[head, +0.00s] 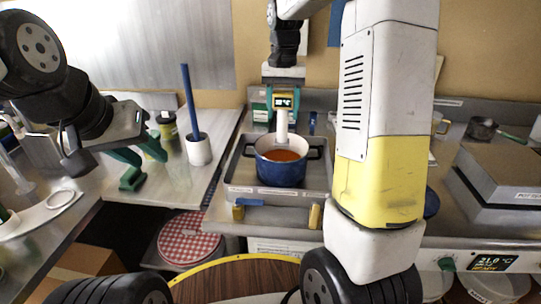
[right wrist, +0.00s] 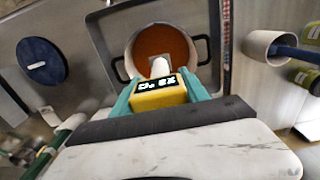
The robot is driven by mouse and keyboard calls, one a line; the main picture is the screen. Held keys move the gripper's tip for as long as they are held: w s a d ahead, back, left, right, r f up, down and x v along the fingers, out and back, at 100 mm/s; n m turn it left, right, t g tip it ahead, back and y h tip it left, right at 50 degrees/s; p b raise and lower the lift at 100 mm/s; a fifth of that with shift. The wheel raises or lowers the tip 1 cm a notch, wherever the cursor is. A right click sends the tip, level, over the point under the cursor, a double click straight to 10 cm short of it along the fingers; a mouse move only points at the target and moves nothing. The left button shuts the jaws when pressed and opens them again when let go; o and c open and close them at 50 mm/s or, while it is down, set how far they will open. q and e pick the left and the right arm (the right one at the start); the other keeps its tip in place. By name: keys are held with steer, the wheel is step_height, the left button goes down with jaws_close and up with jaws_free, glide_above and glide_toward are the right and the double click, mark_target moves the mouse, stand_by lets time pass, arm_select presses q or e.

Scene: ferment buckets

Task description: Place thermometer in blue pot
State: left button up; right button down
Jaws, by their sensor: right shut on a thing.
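The blue pot (head: 281,172) with a pale inside holds orange-red liquid and stands on a tray on the counter. It also shows in the right wrist view (right wrist: 196,50). My right gripper (head: 284,101) is shut on the thermometer (head: 282,122), above the pot's back part. Its yellow body with a lit display shows between the teal fingers in the right wrist view (right wrist: 159,97). The white probe points down over the pot; I cannot tell if its tip touches the liquid. My left gripper (head: 142,164) has green fingers spread apart, empty, above the left counter.
A white cup (head: 198,150) with a blue stick stands left of the tray (head: 240,190). A yellow-green jar (head: 167,127) is behind it. A grey box-like scale (head: 503,175) is at right. A round wooden top (head: 235,279) lies in front, below counter height.

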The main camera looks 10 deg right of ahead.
mark_target(282, 142)
steer(key=f, duration=0.6)
steer(key=shift+w+f, duration=0.2)
steer(key=shift+f, duration=2.3)
steer(key=shift+f, duration=0.15)
steer(key=c, duration=0.6)
jaws_free()
